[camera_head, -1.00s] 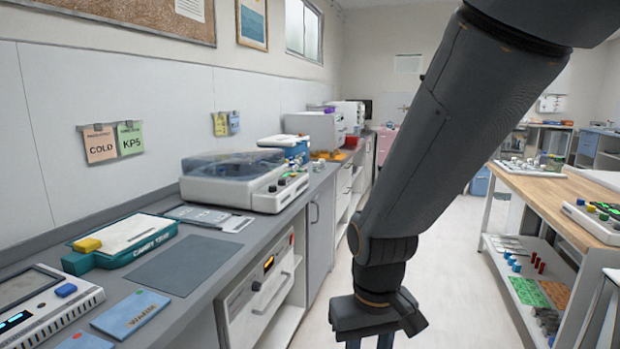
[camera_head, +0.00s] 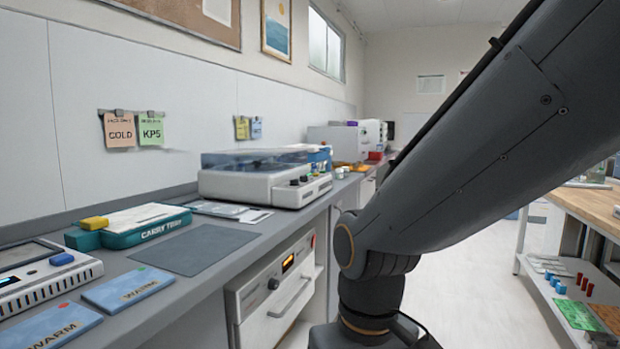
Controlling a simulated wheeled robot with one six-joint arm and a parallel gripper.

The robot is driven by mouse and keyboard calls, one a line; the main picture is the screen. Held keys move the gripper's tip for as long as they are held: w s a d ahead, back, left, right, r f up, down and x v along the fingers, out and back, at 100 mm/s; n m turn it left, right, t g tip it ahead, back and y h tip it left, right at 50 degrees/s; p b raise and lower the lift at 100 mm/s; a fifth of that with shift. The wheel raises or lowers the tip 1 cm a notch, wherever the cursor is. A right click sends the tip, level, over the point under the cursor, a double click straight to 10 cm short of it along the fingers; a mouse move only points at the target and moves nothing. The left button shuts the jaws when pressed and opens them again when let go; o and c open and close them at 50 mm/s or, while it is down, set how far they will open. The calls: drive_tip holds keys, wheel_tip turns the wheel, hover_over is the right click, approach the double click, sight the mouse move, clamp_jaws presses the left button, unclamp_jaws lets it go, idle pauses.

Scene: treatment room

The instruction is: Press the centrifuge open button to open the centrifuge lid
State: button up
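A white bench device with a see-through smoky lid (camera_head: 245,160), which looks like the centrifuge (camera_head: 232,187), stands on the grey bench left of centre. Its lid is down. A sloped panel (camera_head: 312,187) on its right side carries small dark knobs and buttons; I cannot tell which is the open button. The top of my gripper (camera_head: 365,337) shows at the bottom edge, right of the bench front and nearer to me than the centrifuge. Its fingers are cut off by the frame, and it is not touching the centrifuge.
A teal carry tray (camera_head: 145,228) with a yellow block, a grey mat (camera_head: 196,249), blue WARM cards (camera_head: 128,288) and a white instrument (camera_head: 45,283) lie on the near bench. An under-bench unit with a handle (camera_head: 282,290) is below. A wooden table (camera_head: 583,208) stands right, across open floor.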

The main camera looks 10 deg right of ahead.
idle(0.3)
clamp_jaws()
idle(1.6)
